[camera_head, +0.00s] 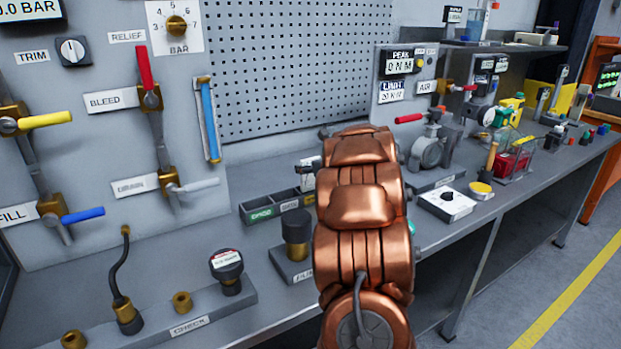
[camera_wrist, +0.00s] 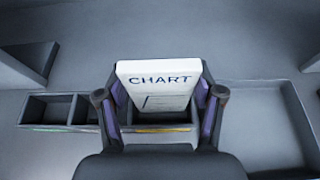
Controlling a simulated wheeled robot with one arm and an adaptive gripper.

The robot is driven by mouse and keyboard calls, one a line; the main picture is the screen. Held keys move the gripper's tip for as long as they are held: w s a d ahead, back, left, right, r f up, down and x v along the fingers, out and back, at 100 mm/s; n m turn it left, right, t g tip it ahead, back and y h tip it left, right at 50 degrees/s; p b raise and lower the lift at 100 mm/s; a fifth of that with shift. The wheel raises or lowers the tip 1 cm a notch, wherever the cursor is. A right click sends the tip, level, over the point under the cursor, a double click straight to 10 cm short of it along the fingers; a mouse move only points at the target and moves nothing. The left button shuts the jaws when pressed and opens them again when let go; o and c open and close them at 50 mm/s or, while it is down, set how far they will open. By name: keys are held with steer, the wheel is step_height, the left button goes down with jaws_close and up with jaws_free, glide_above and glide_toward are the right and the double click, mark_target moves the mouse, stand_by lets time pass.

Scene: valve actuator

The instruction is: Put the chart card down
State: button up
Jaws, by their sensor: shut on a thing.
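The chart card (camera_wrist: 158,82) is a white block marked CHART, held between the two dark, purple-lined fingers of my gripper (camera_wrist: 160,104) in the wrist view. The gripper is shut on it. The card is in front of the tray's yellow-edged compartment and hides part of it. I cannot tell whether it touches the tray. In the head view my copper arm hides the gripper. A small white piece beside the arm (camera_head: 307,174) may be the card.
A dark divided tray (camera_head: 262,212) with a green label lies on the bench; it also shows in the wrist view (camera_wrist: 70,97). A perforated panel (camera_head: 290,70) rises behind. A white box (camera_head: 446,203) sits right of my arm.

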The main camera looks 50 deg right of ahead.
mark_target(311, 176)
steer(key=shift+f, duration=1.55)
steer(key=shift+f, duration=0.15)
steer(key=o, duration=1.1)
steer(key=shift+o, duration=0.2)
steer(key=shift+r, duration=0.25)
steer(key=shift+s, duration=0.25)
steer(key=b+v, duration=0.2)
steer(key=v, duration=0.9)
steer(key=shift+s+b, duration=0.2)
steer(key=shift+b, duration=0.1)
steer(key=shift+a+r, duration=0.1)
steer(key=shift+a, duration=0.05)
